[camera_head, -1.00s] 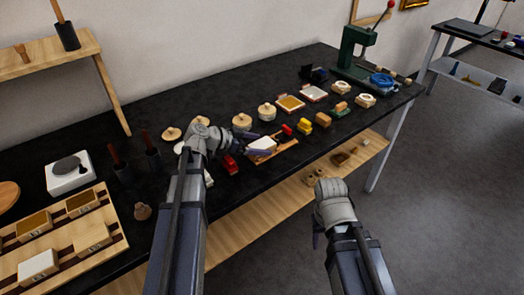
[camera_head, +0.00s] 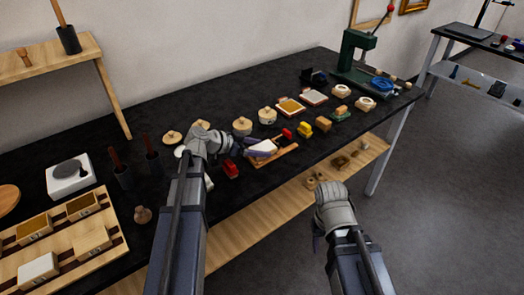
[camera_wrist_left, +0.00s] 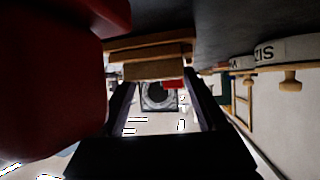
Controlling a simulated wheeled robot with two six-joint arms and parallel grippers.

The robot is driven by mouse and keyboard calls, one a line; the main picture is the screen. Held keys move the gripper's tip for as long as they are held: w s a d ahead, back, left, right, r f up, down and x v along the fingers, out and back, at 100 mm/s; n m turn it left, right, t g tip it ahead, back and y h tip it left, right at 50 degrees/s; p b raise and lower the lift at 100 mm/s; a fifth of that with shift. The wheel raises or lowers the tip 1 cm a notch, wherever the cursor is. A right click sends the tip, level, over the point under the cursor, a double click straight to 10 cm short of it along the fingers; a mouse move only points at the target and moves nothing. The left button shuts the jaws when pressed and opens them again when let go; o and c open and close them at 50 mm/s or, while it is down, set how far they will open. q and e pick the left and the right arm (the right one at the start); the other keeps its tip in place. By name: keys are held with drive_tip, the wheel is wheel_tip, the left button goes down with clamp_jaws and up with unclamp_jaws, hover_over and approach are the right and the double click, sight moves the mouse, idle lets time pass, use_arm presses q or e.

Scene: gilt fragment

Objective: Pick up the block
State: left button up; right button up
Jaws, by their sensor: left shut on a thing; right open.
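A small block (camera_head: 263,147) with a pale top lies at the near left end of a narrow wooden tray (camera_head: 287,151) on the black table. My left gripper (camera_head: 257,149) is shut on this block, low over the tray. In the left wrist view a tan wooden face (camera_wrist_left: 155,68) shows between the two dark fingers (camera_wrist_left: 160,100); the fingers hide part of it. I cannot tell whether the block touches the tray. My right gripper (camera_head: 318,232) is open and empty, off the table's front edge; its fingers are mostly hidden.
A red block (camera_head: 231,169) stands close beside my left gripper. Red, yellow (camera_head: 304,130) and orange (camera_head: 323,124) pieces stand to the right. Round lidded pots (camera_head: 242,126) stand behind. A wooden rack (camera_head: 115,228) with several blocks is at left. A green press (camera_head: 354,52) stands far right.

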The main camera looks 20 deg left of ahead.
sight(258, 149)
use_arm(q)
drive_tip(key=shift+w+a+r+p, duration=0.1)
drive_tip(key=shift+r+p, duration=0.35)
drive_tip(key=shift+p, duration=0.05)
drive_tip(key=shift+r+p, duration=0.35)
drive_tip(key=shift+r, duration=0.05)
drive_tip(key=shift+c, duration=0.8)
wheel_tip(258, 149, up, 8)
drive_tip(key=p, duration=0.8)
drive_tip(key=shift+r, duration=0.15)
clamp_jaws()
